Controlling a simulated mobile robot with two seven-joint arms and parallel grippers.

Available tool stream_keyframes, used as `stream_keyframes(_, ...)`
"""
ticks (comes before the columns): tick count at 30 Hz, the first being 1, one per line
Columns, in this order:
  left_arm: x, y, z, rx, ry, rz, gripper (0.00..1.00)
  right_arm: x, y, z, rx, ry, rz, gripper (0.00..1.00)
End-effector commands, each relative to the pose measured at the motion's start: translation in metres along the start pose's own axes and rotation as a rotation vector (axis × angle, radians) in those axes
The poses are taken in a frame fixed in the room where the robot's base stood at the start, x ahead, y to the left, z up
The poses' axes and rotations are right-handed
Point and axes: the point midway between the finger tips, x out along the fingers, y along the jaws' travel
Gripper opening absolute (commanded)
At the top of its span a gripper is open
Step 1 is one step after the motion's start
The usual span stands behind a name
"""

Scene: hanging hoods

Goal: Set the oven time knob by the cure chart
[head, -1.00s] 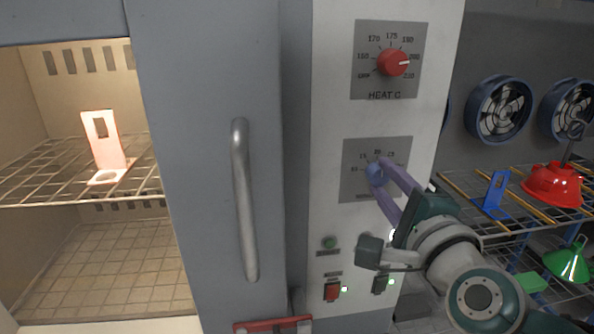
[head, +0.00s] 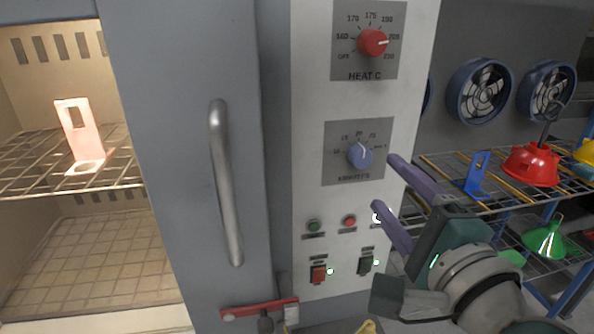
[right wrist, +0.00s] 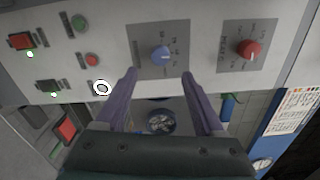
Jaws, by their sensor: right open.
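The blue time knob (head: 360,156) sits on a grey dial plate marked MINUTES on the white control panel (head: 305,190). Its pointer is up, close to the 20 mark. The knob also shows in the right wrist view (right wrist: 161,56). My right gripper (head: 386,185) is open and empty, its purple fingers apart and clear of the knob, to its lower right. In the right wrist view the fingertips (right wrist: 161,75) lie on either side below the knob. A printed sheet (right wrist: 295,110) at the right there may be the cure chart; its text is unreadable. My left gripper is out of view.
The red heat knob (head: 372,42) is above, pointing near 200. Buttons and lit switches (head: 318,274) are below. The grey door handle (head: 225,185) is left. The oven holds a glowing bracket (head: 80,135) on a wire rack. Racks with red (head: 531,163) and green hoods stand right.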

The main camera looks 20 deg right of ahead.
Motion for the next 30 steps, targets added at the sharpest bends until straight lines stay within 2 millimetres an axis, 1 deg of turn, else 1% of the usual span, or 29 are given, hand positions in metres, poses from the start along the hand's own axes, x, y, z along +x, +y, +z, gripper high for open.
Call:
stream_keyframes(1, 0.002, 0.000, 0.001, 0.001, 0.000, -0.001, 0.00, -0.008, 0.002, 0.000, 0.000, 0.000, 0.002, 0.71)
stream_keyframes(3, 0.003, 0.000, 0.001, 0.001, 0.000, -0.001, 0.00, -0.016, 0.002, 0.000, -0.001, 0.000, 0.001, 0.71)
stream_keyframes(6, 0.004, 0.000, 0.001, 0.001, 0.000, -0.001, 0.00, -0.023, 0.001, 0.000, 0.000, -0.001, 0.001, 0.71)
stream_keyframes(10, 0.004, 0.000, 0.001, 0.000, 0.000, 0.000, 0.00, -0.026, 0.000, 0.000, 0.000, -0.001, -0.001, 0.71)
stream_keyframes(23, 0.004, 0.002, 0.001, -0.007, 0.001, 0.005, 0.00, -0.025, 0.000, 0.002, -0.006, -0.006, 0.002, 0.71)
stream_keyframes(26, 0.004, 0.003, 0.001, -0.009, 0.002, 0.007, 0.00, -0.026, 0.002, 0.015, -0.070, -0.064, 0.034, 0.71)
stream_keyframes(29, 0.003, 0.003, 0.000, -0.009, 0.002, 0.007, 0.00, -0.032, 0.012, 0.046, -0.243, -0.211, 0.114, 0.71)
stream_keyframes(30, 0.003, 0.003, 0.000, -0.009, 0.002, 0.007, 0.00, -0.038, 0.018, 0.061, -0.345, -0.290, 0.155, 0.71)
